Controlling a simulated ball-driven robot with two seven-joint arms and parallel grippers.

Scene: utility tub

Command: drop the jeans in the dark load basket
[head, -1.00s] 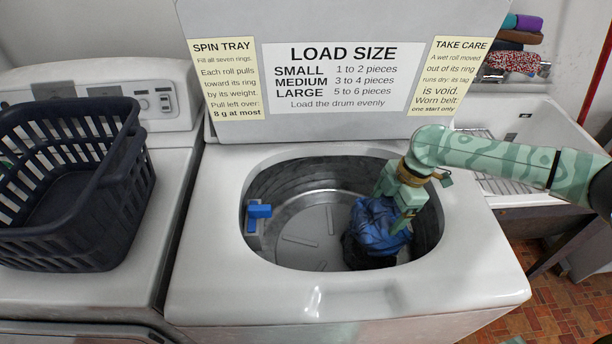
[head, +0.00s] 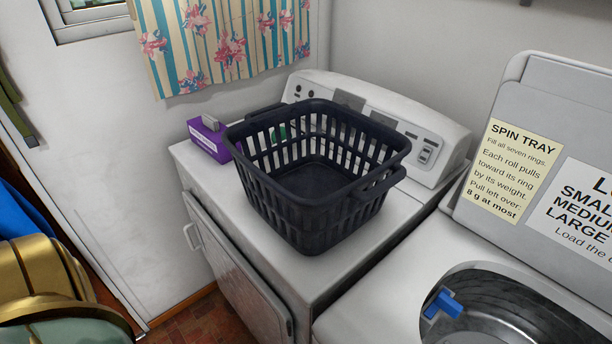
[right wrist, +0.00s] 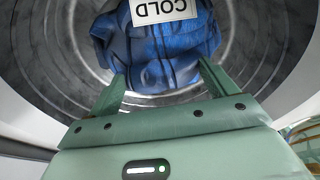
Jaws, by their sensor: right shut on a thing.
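The dark load basket (head: 315,205) is a dark slatted plastic basket with a handle, standing upright on the white dryer in the head view. Its visible floor is bare. The jeans (right wrist: 150,55) are a crumpled blue bundle with a white COLD tag, in the right wrist view. My right gripper (right wrist: 163,84) is shut on the bundle, one finger on each side, with the metal drum around and behind it. The bundle's far side is hidden. My left gripper is not in view.
A purple box (head: 209,138) stands left of the basket. The raised washer lid (head: 535,130) stands right of the dryer. The dryer top in front of the basket is clear.

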